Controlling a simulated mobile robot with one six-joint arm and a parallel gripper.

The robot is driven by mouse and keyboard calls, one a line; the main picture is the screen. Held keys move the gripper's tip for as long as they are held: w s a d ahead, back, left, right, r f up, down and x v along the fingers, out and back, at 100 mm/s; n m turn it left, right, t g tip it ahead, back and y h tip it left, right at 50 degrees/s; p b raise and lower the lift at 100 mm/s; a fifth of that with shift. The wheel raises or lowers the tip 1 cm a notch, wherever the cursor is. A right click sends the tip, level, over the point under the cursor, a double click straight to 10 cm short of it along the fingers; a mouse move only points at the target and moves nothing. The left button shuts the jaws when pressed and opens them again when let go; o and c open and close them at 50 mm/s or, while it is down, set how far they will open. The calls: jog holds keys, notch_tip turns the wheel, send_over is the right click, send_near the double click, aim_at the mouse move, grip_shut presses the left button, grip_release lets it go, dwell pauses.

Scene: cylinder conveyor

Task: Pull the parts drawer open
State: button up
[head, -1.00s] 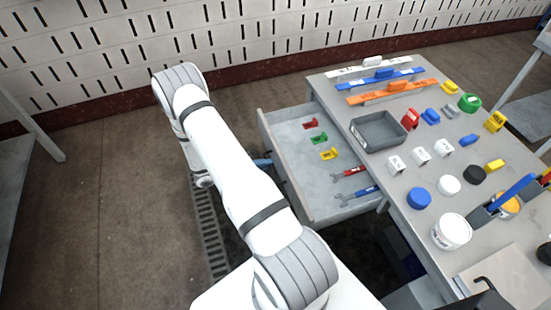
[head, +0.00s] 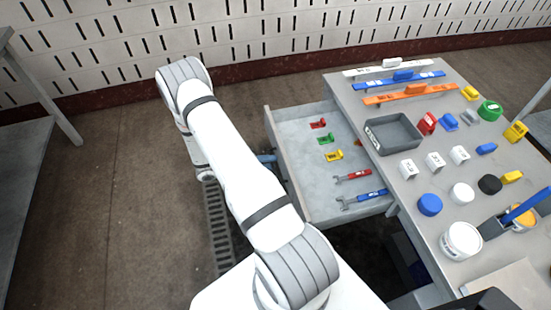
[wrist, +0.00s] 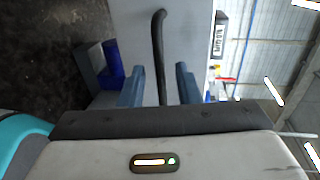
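The parts drawer (head: 318,212) is grey and stands well out from the left side of the workbench (head: 440,215). It holds small red, green and yellow parts and two wrenches. My gripper (head: 267,159) is at the drawer's outer front, mostly hidden behind my arm in the head view. In the wrist view, the dark bar handle (wrist: 161,45) runs between the two blue-grey fingers of my gripper (wrist: 159,78). The fingers are apart, with a gap visible on each side of the handle. Whether a finger touches the handle deeper in is unclear.
A grey tray (head: 393,133), coloured blocks, lids and a white tub (head: 461,241) stand on the bench. A floor grate (head: 218,230) lies beside my arm. Another table (head: 25,170) stands at far left.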

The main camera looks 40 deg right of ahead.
jog(key=b+v, duration=0.1)
jog(key=v, duration=0.7)
dwell(0.6)
jog(key=s+a+r+m+y, duration=0.2)
jog(key=r+m+y, duration=0.1)
jog(key=r+m, duration=0.3)
jog(key=s+a+r+m+t+y, duration=0.1)
jog(key=s+a+r+m+y, duration=0.1)
jog(key=r+m, duration=0.4)
jog(key=s+a+r+m+y, duration=0.1)
jog(key=a+r+m+y, duration=0.2)
jog(key=r, duration=0.5)
jog(key=s+a+r+m+t+y, duration=0.6)
jog(key=s+r+m, duration=0.4)
jog(key=m, duration=0.6)
jog(key=shift+s+a+r+t, duration=0.2)
jog(key=shift+a+r+t, duration=0.5)
jog(key=shift+t, duration=0.2)
